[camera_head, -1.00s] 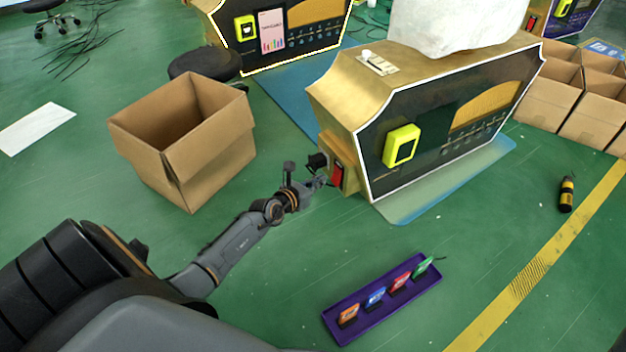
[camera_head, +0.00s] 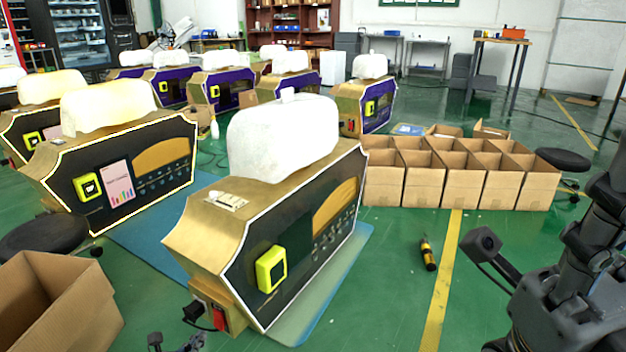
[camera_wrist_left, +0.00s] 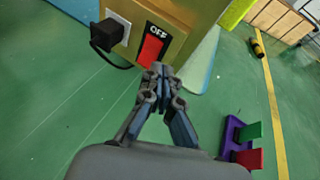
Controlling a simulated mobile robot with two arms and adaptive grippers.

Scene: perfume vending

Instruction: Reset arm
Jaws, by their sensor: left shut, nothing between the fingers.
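My left gripper (camera_head: 190,343) shows at the bottom edge of the head view, in front of the near perfume machine's lower left corner. In the left wrist view its fingers (camera_wrist_left: 160,75) are closed together and empty. They point toward the red switch (camera_wrist_left: 151,48) on the gold panel, marked OFF; the fingertips appear just below it in the picture. The switch also shows in the head view (camera_head: 219,318). My right arm comes in at the right edge of the head view, and its fingers are not visible.
A black plug (camera_wrist_left: 106,35) with a cable sits beside the switch. The near machine (camera_head: 225,235) carries a white block. An open cardboard box (camera_head: 60,310) stands at left, several boxes behind. A purple tray (camera_wrist_left: 229,140) lies at right in the wrist view.

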